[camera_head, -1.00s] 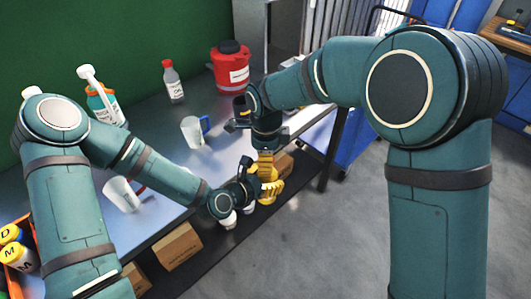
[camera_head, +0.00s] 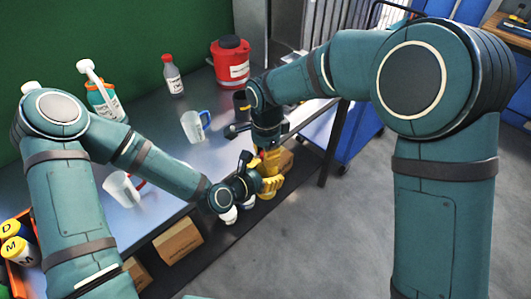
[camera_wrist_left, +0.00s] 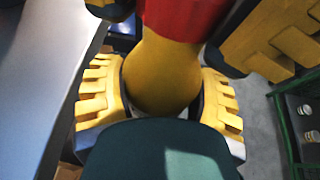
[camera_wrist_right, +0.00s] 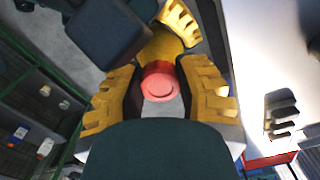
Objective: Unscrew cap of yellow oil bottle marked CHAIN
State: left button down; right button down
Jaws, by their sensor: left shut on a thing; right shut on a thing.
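The yellow bottle (camera_wrist_left: 163,75) stands between the pads of my left gripper (camera_wrist_left: 160,108), which is shut on its body. Its red cap (camera_wrist_right: 160,84) shows in the right wrist view between the pads of my right gripper (camera_wrist_right: 172,100), which is shut on it from above. In the head view, my left gripper (camera_head: 268,182) is just below my right gripper (camera_head: 268,152), in front of the bench edge. The fingers and arms hide most of the bottle there. No marking on it can be read. I cannot tell whether the cap is loose.
On the bench (camera_head: 160,160) stand a red canister (camera_head: 230,62), a red-capped clear bottle (camera_head: 173,75), a mug with a blue handle (camera_head: 193,126) and another mug (camera_head: 120,188). An orange crate (camera_head: 25,255) with yellow bottles is at left. Cardboard boxes (camera_head: 178,243) sit below.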

jog(key=n, duration=1.1)
jog(key=shift+r+n, duration=0.1)
jog(key=shift+n, duration=0.2)
jog(key=c, duration=0.7)
grip_release()
jog(key=shift+s+d, duration=0.1)
